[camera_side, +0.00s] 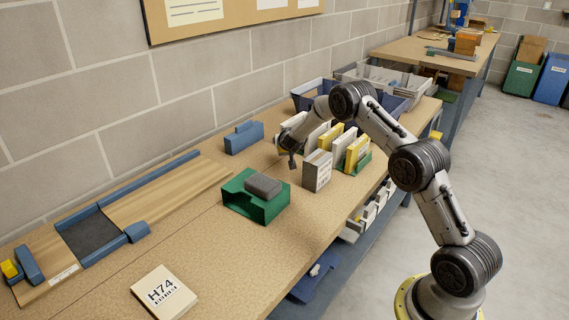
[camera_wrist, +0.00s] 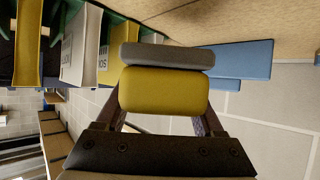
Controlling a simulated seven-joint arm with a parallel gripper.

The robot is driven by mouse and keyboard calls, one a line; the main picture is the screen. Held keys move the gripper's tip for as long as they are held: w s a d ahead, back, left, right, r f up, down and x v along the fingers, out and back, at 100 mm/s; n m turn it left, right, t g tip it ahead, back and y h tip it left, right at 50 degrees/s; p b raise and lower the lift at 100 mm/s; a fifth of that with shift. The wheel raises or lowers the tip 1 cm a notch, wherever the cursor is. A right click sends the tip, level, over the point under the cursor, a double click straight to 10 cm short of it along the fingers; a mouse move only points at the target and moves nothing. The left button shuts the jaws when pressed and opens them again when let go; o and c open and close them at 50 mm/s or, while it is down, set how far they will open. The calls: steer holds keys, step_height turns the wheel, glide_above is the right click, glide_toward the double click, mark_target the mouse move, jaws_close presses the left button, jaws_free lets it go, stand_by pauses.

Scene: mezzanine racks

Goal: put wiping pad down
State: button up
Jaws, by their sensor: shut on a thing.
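The wiping pad (camera_wrist: 164,90), a yellow block with a grey layer along one face, sits between my two fingers in the wrist view. My gripper (camera_wrist: 163,122) is shut on it. In the side view my gripper (camera_side: 292,159) is above the bench, between the green stand and the row of upright books. No contact between the pad and the bench is visible.
A green stand (camera_side: 243,203) bears a grey block (camera_side: 263,185). A blue block (camera_side: 244,138) stands near the wall. Upright books (camera_side: 318,170) are close on the right. A blue-edged board (camera_side: 165,190) lies at left, an H74 card (camera_side: 163,292) in front. Bare bench lies between.

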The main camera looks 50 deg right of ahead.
mark_target(284, 162)
steer(key=shift+f, duration=3.35)
steer(key=shift+f, duration=0.15)
steer(key=o, duration=1.5)
